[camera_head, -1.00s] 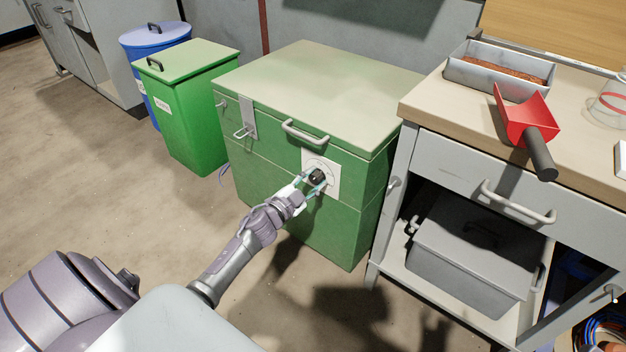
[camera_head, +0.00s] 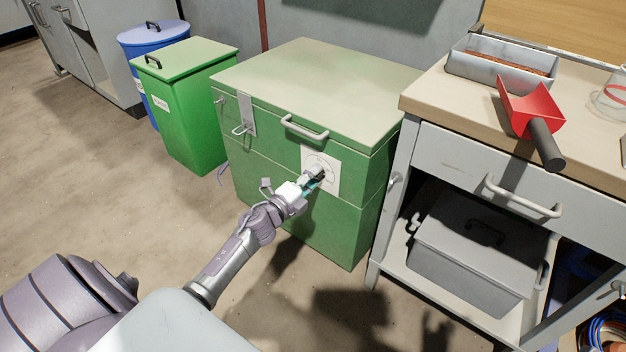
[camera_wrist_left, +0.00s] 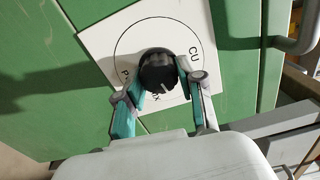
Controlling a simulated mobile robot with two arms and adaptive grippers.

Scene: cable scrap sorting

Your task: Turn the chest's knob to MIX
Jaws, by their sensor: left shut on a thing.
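The green chest (camera_head: 300,225) stands mid-view with a white dial plate on its front. The black knob (camera_wrist_left: 157,70) sits at the dial's centre in the left wrist view. A pale mark on the knob points down and slightly right, near the partly hidden lettering ending in "X". "CU" is at upper right and a label starting with "P" at left. My left gripper (camera_head: 313,181) is shut on the knob, with a teal finger on either side; it also shows in the left wrist view (camera_wrist_left: 158,84). The right gripper is not in view.
A workbench (camera_head: 428,109) with a red scoop (camera_head: 532,108) and a metal tray (camera_head: 500,72) stands close to the chest's right. A green bin (camera_head: 190,120) and blue barrel (camera_head: 153,38) stand left. The chest's handle (camera_head: 305,129) is above the dial. Floor at left is clear.

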